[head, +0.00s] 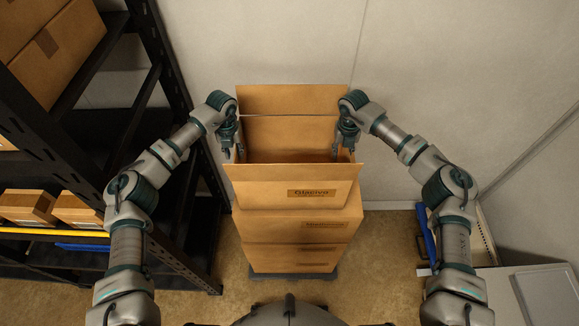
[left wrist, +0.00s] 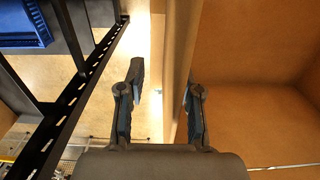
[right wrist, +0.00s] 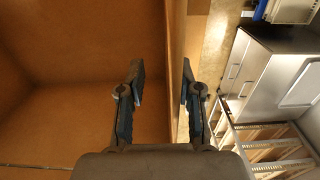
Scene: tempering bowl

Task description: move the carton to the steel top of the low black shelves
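The open brown carton (head: 262,193), labelled "Glacivo", sits on top of a stack of cartons in the head view, its flaps spread. My left gripper (head: 233,152) is at its left wall, fingers apart. In the left wrist view, the carton wall (left wrist: 180,60) runs between the fingers, one inside and one outside. My right gripper (head: 342,150) is likewise open at the right wall. In the right wrist view, that wall (right wrist: 174,40) passes between the fingers, close to the outer one. I cannot identify the low black shelves' steel top for sure.
Closed cartons (head: 300,258) stand beneath on a dark base. Tall black shelving (head: 140,110) with boxes rises close on the left. A pale grey surface (head: 545,292) lies at lower right. Steel furniture (right wrist: 272,80) shows in the right wrist view. A wall stands behind the stack.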

